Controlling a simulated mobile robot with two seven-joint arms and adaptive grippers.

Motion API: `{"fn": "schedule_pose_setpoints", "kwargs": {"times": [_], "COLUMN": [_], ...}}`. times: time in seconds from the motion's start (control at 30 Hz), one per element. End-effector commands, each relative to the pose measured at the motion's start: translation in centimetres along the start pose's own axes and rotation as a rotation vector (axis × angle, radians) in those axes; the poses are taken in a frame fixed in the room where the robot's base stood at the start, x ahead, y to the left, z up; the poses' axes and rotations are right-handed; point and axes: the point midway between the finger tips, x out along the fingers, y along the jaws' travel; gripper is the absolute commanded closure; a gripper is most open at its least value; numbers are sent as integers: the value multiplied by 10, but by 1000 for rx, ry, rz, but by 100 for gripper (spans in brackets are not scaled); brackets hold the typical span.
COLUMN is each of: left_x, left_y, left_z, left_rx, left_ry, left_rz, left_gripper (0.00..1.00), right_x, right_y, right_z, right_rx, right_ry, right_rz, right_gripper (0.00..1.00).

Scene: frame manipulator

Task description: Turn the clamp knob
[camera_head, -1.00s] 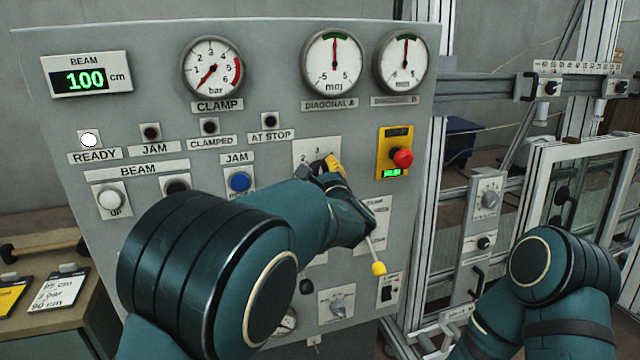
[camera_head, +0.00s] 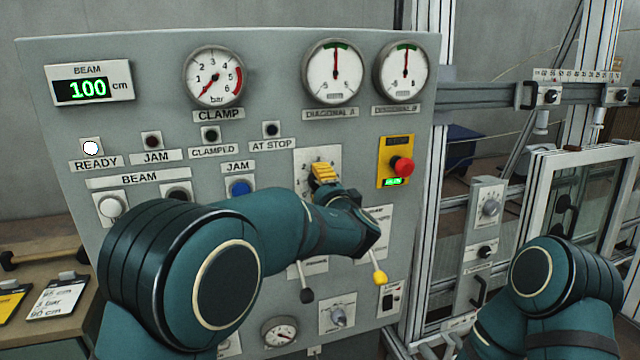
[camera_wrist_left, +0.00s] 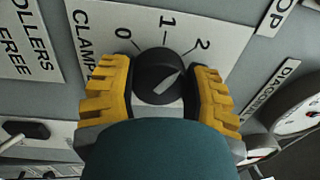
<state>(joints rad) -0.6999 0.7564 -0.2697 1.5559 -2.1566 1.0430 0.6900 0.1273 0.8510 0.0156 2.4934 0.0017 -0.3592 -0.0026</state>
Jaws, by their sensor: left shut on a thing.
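The clamp knob (camera_wrist_left: 158,84) is a round black knob on a white plate (camera_wrist_left: 226,32) marked CLAMP, with 0, 1 and 2 readable in the left wrist view. Its pale pointer line slants toward the 2. My left gripper (camera_wrist_left: 158,72) has one yellow finger on each side of the knob and is shut on it. In the head view the left gripper (camera_head: 322,173) is at the plate (camera_head: 303,160), and the fingers and wrist hide the knob. The clamp gauge (camera_head: 214,76) has its needle at the low end. The CLAMPED lamp (camera_head: 211,134) is dark. My right gripper is out of view.
A red stop button (camera_head: 401,165) on a yellow plate is right of the knob. A yellow-tipped lever (camera_head: 379,278) and a black-tipped lever (camera_head: 307,296) stick out below my left wrist. A frame with a glass pane (camera_head: 588,190) stands at the right.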

Motion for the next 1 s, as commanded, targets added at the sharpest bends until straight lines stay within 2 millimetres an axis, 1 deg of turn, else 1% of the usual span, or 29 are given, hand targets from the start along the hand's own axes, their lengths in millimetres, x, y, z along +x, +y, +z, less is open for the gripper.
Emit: {"fn": "schedule_pose_setpoints", "kwargs": {"times": [1.0], "left_x": [0], "left_y": [4], "left_z": [-2], "left_rx": [-958], "left_ry": [-49], "left_rz": [14], "left_gripper": [85], "right_x": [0], "right_y": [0], "right_z": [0], "right_rx": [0], "right_ry": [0], "right_rz": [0], "right_gripper": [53]}}
